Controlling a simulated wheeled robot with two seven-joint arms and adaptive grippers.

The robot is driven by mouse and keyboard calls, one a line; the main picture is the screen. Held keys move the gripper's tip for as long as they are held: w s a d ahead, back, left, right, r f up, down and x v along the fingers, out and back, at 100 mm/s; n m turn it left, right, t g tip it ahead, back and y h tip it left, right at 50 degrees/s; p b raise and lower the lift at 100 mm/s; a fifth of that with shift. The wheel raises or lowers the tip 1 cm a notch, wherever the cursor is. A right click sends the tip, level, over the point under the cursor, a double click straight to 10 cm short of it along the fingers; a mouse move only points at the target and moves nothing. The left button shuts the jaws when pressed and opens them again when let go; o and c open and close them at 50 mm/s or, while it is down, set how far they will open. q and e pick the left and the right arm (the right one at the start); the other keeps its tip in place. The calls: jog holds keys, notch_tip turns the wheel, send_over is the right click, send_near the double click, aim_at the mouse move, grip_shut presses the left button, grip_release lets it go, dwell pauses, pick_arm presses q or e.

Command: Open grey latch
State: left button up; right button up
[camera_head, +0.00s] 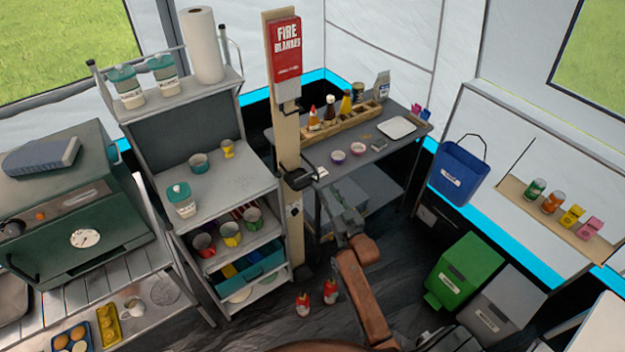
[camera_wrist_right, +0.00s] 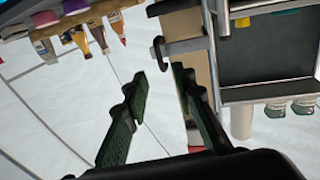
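A tall wooden post (camera_head: 289,140) carries a dark grey latch-like fitting (camera_head: 299,179) at mid height, beside the shelf unit. In the right wrist view, which is turned upside down, a grey bar with a dark knob (camera_wrist_right: 180,46) juts sideways from the post, apart from my fingertips. My right gripper (camera_wrist_right: 160,77) is open and empty, its two dark green fingers spread toward the post. In the head view my right arm rises from the bottom centre and the gripper (camera_head: 340,208) is small and hard to make out. My left gripper is not in view.
A red fire blanket case (camera_head: 286,48) hangs high on the post. A shelf unit (camera_head: 225,185) with cups stands left; a grey table (camera_head: 385,150) with bottles stands right. Two small red-capped bottles (camera_head: 330,291) are on the floor. Green (camera_head: 466,268) and grey bins stand at right.

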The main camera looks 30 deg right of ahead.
jog(key=w, duration=0.7)
jog(key=shift+d+f, duration=0.15)
jog(key=shift+d, duration=0.25)
grip_shut()
